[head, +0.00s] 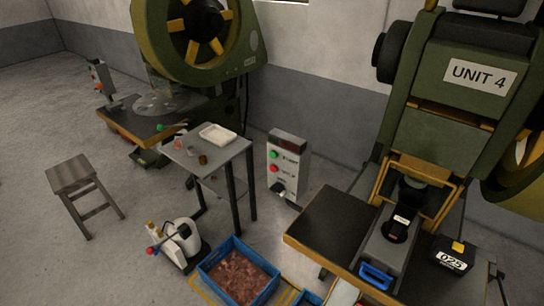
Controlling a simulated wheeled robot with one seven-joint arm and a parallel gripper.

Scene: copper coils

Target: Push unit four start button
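The green press with the UNIT 4 plate (479,75) stands at the right. A grey control box (297,163) stands to its left, beyond the press's dark table. On its front face are a green button (273,155) beside a label that seems to read START, a red button (274,169) below it, and a black knob (278,188) at the bottom. A dark display with small red marks (288,142) is at its top. Nothing covers the green button. My gripper is not in view.
A small grey table (235,149) with a white tray (217,134) stands left of the control box. A blue crate (209,280) of copper-coloured pieces and a white device (184,237) are on the floor. A stool (72,174) and another green press (143,30) are farther left.

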